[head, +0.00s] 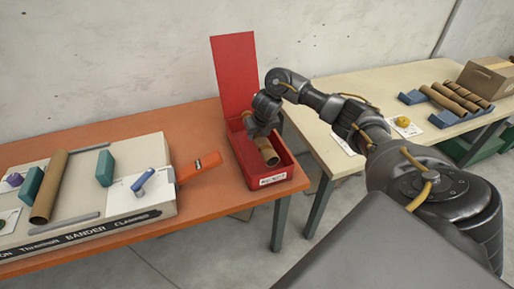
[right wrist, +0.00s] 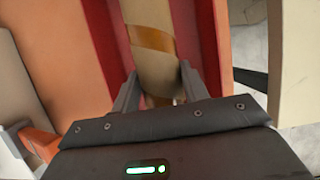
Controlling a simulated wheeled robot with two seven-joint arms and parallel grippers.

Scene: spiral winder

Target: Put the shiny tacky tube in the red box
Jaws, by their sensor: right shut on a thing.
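The red box (head: 283,180) stands on the orange table with its lid raised upright at the back. A brown tube (head: 267,152) with a shiny band is inside the box opening, lying lengthwise. My right gripper (head: 256,134) reaches down into the box at the tube's far part. In the right wrist view the gripper (right wrist: 156,92) is shut on the tube (right wrist: 152,62), a finger on each side, with red box walls (right wrist: 195,45) beside it. Whether the tube touches the box floor cannot be told. My left gripper is out of view.
An orange-handled tool (head: 200,166) lies just left of the box. Several tubes (head: 455,97) rest on blue holders on the pale table at right, near a cardboard box (head: 488,77).

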